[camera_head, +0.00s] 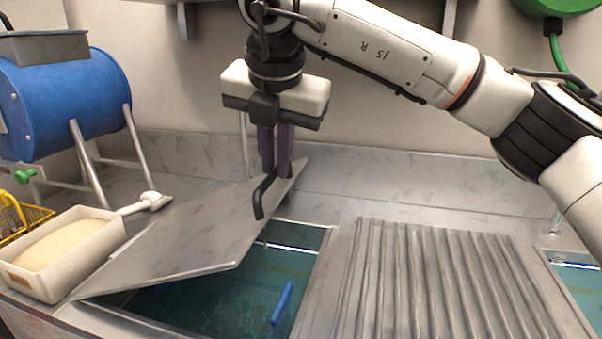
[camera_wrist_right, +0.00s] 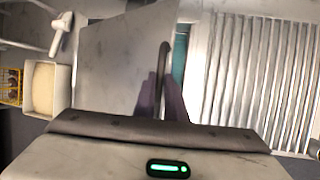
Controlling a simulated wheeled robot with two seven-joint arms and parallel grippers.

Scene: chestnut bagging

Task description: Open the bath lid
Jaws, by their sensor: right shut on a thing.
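The bath lid (camera_head: 180,238) is a flat grey metal panel. It is tilted, its right side raised above the bath (camera_head: 215,300), so teal water shows below and to its right. A dark bent handle (camera_head: 263,197) stands at the lid's raised right side. My right gripper (camera_head: 275,170) points down from above and is shut on this handle. In the right wrist view the dark handle (camera_wrist_right: 163,70) stands between the purple fingers, with the lid (camera_wrist_right: 120,60) to its left. My left gripper is in neither view.
A white bin of pale grains (camera_head: 60,250) stands at the lid's left, with a white-headed tool (camera_head: 150,200) beside it. A blue drum (camera_head: 70,100) on metal legs is behind. A ribbed metal drainer (camera_head: 440,280) lies right of the bath. A blue bar (camera_head: 282,303) shows in the bath.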

